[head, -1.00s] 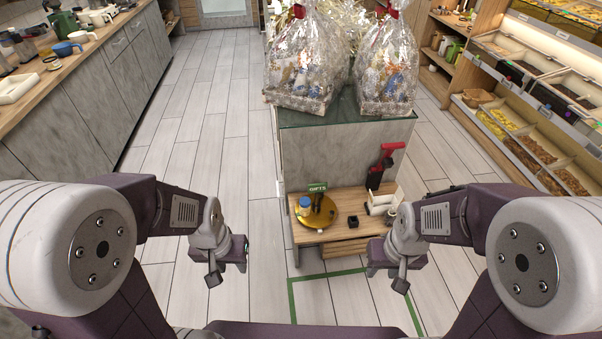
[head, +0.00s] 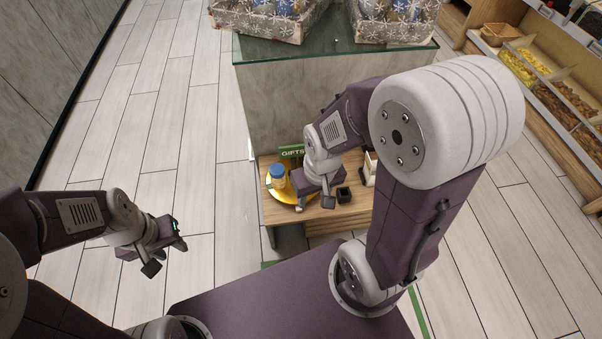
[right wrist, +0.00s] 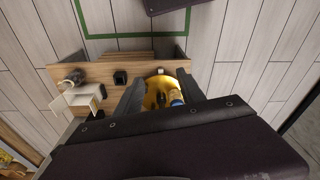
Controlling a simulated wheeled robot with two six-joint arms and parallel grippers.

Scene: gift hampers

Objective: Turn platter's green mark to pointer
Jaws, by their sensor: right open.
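The round gold platter (head: 284,197) lies on the low wooden shelf, with a blue-lidded jar (head: 277,177) on it. My right gripper (head: 313,202) is over the platter's right side and hides part of it. In the right wrist view, its open fingers (right wrist: 161,92) reach down on either side of the platter (right wrist: 150,97), with the jar (right wrist: 176,97) and a dark item between them. I cannot tell whether the fingers touch the platter. The platter's green mark and the pointer cannot be made out. My left gripper (head: 166,256) is open and empty, away to the left over the floor.
A green GIFTS sign (head: 291,152) stands behind the platter. A small black holder (head: 343,194) and a white item (head: 369,167) sit to its right. The floor to the left is clear.

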